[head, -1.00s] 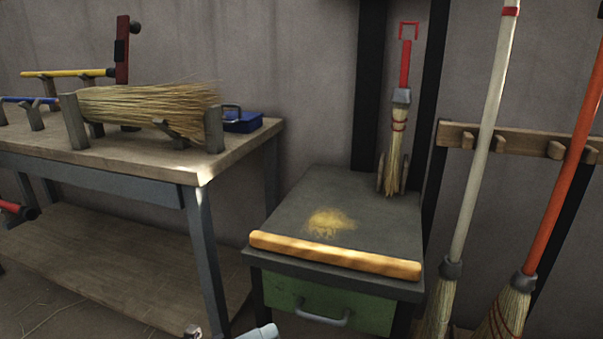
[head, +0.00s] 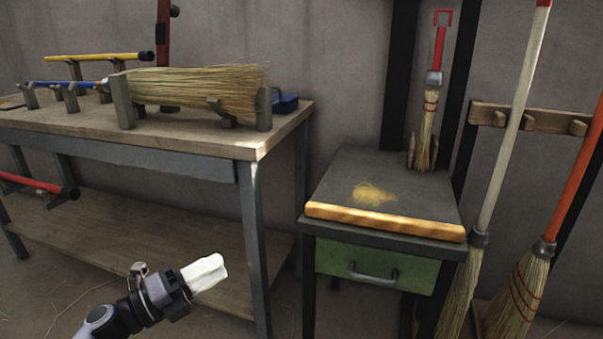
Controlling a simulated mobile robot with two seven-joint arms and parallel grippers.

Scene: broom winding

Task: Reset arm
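My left arm comes in at the bottom left, and its gripper (head: 207,272) is in front of the workbench's lower shelf. Its pale fingers look like one block pointing right and slightly up, with nothing seen between them. From this side I cannot tell a gap. The gripper is apart from the bench and the cabinet. My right gripper is not in view.
Long brooms (head: 500,150) lean at the right.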

